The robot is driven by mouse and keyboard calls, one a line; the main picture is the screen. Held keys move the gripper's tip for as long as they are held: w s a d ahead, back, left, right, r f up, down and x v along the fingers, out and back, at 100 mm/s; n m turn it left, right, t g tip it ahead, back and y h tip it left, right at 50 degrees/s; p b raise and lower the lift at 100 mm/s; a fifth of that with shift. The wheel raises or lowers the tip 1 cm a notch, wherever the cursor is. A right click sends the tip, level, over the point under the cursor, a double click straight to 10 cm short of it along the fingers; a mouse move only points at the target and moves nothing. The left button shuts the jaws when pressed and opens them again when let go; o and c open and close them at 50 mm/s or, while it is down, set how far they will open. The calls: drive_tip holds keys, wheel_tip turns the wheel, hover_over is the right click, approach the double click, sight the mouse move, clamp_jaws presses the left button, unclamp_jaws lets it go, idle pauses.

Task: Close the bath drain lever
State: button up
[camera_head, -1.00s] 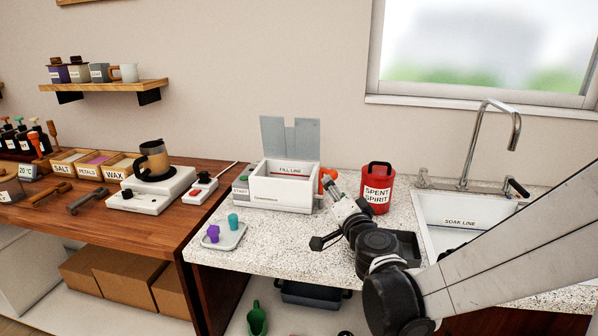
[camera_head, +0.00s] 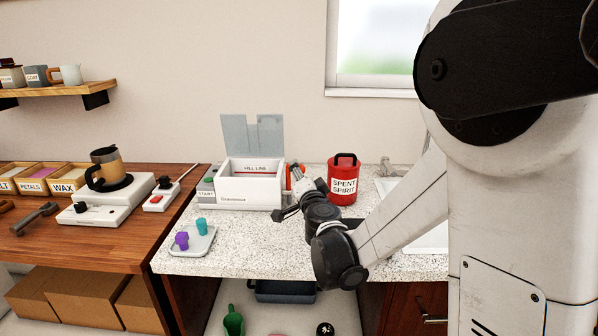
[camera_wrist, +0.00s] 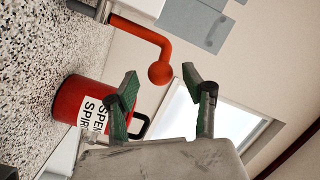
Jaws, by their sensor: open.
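The white bath (camera_head: 250,190), with "FILL LINE" on its inner wall, stands on the speckled counter. Its orange-red drain lever (camera_head: 288,176) shows at the bath's right side, partly hidden by my gripper (camera_head: 297,177). In the wrist view the lever (camera_wrist: 145,33) is a bent rod ending in a round ball. There my gripper (camera_wrist: 160,82) is open, with its two green-padded fingers apart. The ball appears in the gap between the fingertips, slightly beyond them. I cannot tell whether either finger touches it.
A red "SPENT SPIRIT" can (camera_head: 343,182) stands close to the right of my gripper; it also shows in the wrist view (camera_wrist: 72,100). A grey tray (camera_head: 185,242) with purple and teal pieces sits front left. A sink is at the right, mostly hidden by my arm.

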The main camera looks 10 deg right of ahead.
drive_tip(key=shift+w, duration=1.4)
clamp_jaws()
